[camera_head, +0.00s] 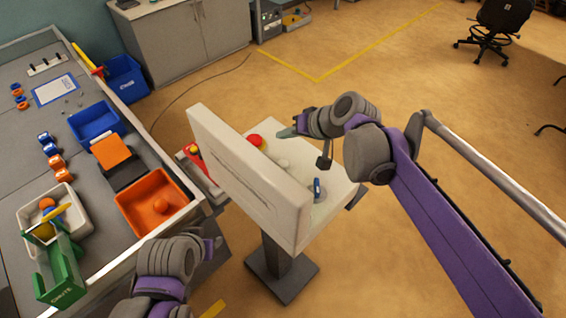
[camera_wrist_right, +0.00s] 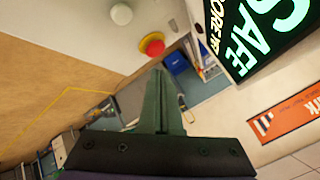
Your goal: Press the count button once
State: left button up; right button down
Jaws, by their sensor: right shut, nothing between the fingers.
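A white console (camera_head: 266,165) stands on a dark pedestal, its upright screen panel seen from behind. Its desk carries a red button (camera_head: 255,140), a round white button (camera_head: 283,163) and a small blue-topped control (camera_head: 317,187). No label tells which is the count button. In the right wrist view, the red button (camera_wrist_right: 152,45) has a yellow collar and the white button (camera_wrist_right: 121,14) is beside it. My right gripper (camera_head: 284,133) is shut and empty, its green fingertips near the red button; contact cannot be told. My left gripper (camera_head: 214,244) is low, by the workbench; its jaws are unclear.
The console's screen (camera_wrist_right: 262,30) shows "SAFE" in green. A workbench (camera_head: 95,125) at left holds an orange bin (camera_head: 150,202), a blue bin (camera_head: 95,122), a white bin (camera_head: 45,222) and a green holder (camera_head: 60,270). Open floor lies behind and to the right.

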pick_arm(q)
jog(key=shift+f, duration=0.15)
pick_arm(e)
jog(key=shift+f, duration=0.2)
jog(key=b, duration=0.5)
send_over(286, 166)
notch_tip(286, 166, down, 8)
jog(key=shift+s+r, duration=0.15)
pick_arm(q)
notch_tip(286, 166, down, 6)
jog(key=s, duration=0.2)
jog(key=shift+s+f+g, duration=0.2)
jog(key=shift+f+g, duration=0.05)
jog(key=shift+g, duration=0.05)
pick_arm(e)
jog(key=shift+f, duration=0.4)
dwell(0.3)
pick_arm(q)
jog(key=shift+s+f, duration=0.1)
jog(key=shift+f, duration=0.15)
pick_arm(e)
jog(key=shift+f, duration=0.4)
